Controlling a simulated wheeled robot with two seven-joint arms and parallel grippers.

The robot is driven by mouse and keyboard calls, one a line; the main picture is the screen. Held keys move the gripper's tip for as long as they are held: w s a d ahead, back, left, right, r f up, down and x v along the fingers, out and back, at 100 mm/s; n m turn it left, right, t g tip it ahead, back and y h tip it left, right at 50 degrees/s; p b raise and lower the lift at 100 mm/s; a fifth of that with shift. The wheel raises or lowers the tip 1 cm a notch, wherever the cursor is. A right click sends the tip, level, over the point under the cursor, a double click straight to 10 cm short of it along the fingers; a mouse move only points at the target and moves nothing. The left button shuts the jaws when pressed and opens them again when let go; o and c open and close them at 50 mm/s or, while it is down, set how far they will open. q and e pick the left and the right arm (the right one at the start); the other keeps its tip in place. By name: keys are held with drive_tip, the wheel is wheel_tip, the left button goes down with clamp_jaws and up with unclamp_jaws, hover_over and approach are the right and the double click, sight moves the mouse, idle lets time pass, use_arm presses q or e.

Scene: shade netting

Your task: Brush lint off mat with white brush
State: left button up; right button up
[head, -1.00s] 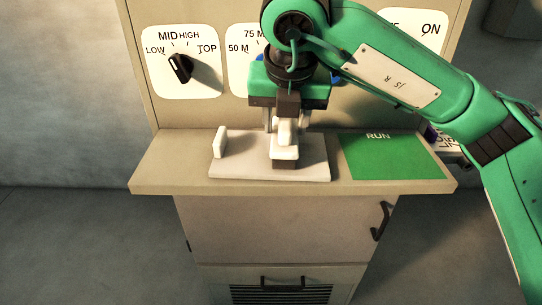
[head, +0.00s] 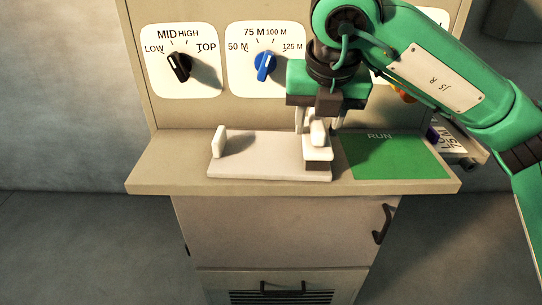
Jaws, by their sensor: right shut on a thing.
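My right gripper (head: 317,119) points down over the ledge, shut on the upright handle of the white brush (head: 317,154). The brush is upright, over the right end of a pale flat base (head: 262,157). I cannot tell whether its dark underside touches the base. The green mat (head: 395,161), marked RUN, lies just right of the brush on the ledge. No lint can be made out on it. My left gripper is not in view.
An upright white block (head: 219,141) stands at the base's left end. Behind are a black knob (head: 179,65) and a blue knob (head: 264,64) on the panel. A labelled box (head: 455,141) sits beyond the ledge's right side. The ledge (head: 165,162) is bare at left.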

idle(0.5)
drive_tip(key=shift+w+r+p, duration=0.1)
drive_tip(key=shift+r+p, duration=0.25)
drive_tip(key=shift+r, duration=0.15)
drive_tip(key=shift+r+p, duration=1.15)
drive_tip(key=shift+r, duration=0.9)
